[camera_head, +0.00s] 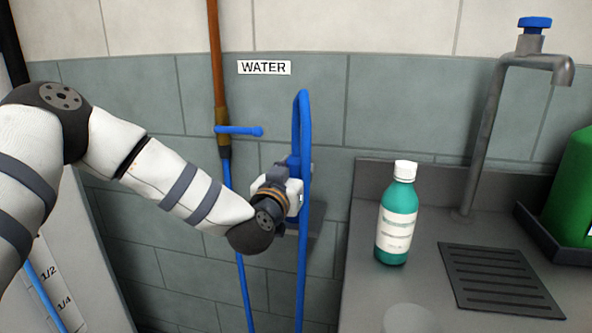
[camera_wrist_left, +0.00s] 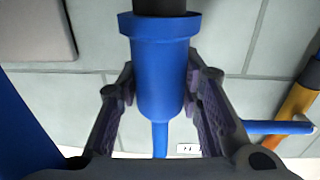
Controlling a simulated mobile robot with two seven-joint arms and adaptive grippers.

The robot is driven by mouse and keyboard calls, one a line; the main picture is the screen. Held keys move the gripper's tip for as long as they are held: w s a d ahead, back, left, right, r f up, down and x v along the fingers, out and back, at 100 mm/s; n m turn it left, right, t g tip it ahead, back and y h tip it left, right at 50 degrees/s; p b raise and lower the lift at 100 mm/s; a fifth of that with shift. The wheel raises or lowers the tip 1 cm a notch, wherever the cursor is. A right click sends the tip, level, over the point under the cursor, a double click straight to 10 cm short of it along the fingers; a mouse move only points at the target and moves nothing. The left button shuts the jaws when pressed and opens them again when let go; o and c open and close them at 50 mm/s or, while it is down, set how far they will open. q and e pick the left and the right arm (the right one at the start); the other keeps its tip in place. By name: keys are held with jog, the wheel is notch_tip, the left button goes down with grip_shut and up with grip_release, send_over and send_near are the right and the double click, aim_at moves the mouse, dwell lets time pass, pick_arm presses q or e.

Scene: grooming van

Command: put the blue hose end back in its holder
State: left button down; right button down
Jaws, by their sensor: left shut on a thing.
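My left gripper (camera_head: 293,192) is shut on the blue hose end (camera_wrist_left: 165,75), in front of the tiled wall below the WATER sign. In the left wrist view, a finger lies on each side of its blue body, below a wider collar. A black part (camera_wrist_left: 160,6) continues from the collar and is cut off by the frame's edge. The blue hose (camera_head: 303,110) loops up over the gripper and hangs down on its right. A grey plate (camera_head: 325,222) shows behind the hose, mostly hidden; I cannot tell whether it is the holder. My right gripper is not in view.
A copper pipe (camera_head: 215,60) with a blue lever (camera_head: 238,131) runs down the wall left of the gripper. At right, a grey counter (camera_head: 370,300) carries a teal bottle (camera_head: 397,215), a drain grate (camera_head: 498,278), a tap (camera_head: 490,120) and a green container (camera_head: 575,185).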

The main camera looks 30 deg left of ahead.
pick_arm(q)
jog(key=shift+f, duration=0.35)
jog(key=shift+f, duration=0.7)
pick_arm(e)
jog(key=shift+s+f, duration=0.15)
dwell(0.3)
pick_arm(q)
jog(key=c, duration=1.1)
grip_release()
jog(key=shift+o, duration=0.2)
